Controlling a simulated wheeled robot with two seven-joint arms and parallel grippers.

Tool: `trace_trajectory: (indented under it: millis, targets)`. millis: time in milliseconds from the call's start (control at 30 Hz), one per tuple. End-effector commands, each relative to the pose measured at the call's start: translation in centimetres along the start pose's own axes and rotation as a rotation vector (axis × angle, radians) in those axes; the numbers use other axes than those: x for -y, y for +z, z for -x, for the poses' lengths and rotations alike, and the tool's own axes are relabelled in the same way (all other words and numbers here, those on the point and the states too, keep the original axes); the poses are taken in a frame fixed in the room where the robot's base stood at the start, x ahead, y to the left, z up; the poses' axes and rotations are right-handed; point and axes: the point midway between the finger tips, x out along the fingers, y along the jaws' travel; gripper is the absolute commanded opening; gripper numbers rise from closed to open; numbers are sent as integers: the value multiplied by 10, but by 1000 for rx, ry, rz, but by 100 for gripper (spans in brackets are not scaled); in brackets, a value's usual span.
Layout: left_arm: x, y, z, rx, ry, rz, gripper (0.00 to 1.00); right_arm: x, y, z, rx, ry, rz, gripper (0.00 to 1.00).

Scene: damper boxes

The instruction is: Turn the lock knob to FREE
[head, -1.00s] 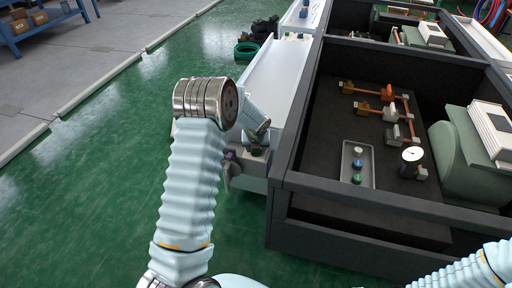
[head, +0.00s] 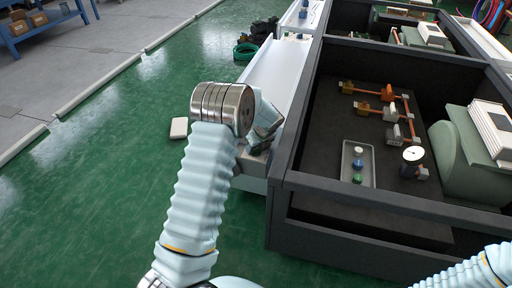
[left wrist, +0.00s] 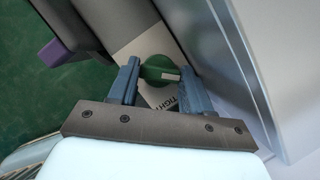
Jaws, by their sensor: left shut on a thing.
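The lock knob (left wrist: 152,69) is round and green with a white pointer mark, seen in the left wrist view. It sits on a pale plate (left wrist: 125,43) lettered "TIGHT" below it; the mark points right. No FREE lettering is visible. My left gripper (left wrist: 158,82) has its two blue fingers on either side of the knob, shut on it. In the head view the left gripper (head: 258,150) is at the near end of the white bench, and my arm hides the knob. My right gripper is out of view; only part of its arm shows at bottom right.
A dark handle with a purple end (left wrist: 53,53) is left of the knob. A dark walled box (head: 300,225) stands right of the white bench (head: 272,66), holding valves, a gauge and a small tray (head: 347,172). A pale block (head: 179,128) is on the green floor.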

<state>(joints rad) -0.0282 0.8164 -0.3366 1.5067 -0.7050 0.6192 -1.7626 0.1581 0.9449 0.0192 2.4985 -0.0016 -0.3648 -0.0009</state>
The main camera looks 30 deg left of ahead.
Motion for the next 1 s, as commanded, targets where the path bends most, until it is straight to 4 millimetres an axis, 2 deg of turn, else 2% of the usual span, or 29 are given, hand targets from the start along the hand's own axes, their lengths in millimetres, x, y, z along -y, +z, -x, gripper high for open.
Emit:
trace_trajectory:
  millis: [300,733,767,900,1000]
  targets:
    - [1,0,0,0,35,85,18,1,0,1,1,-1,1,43]
    - [1,0,0,-1,39,92,18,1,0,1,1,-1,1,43]
    - [1,0,0,-1,39,92,53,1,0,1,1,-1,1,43]
    - [1,0,0,0,38,92,74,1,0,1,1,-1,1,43]
    - [2,0,0,0,36,92,74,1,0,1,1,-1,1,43]
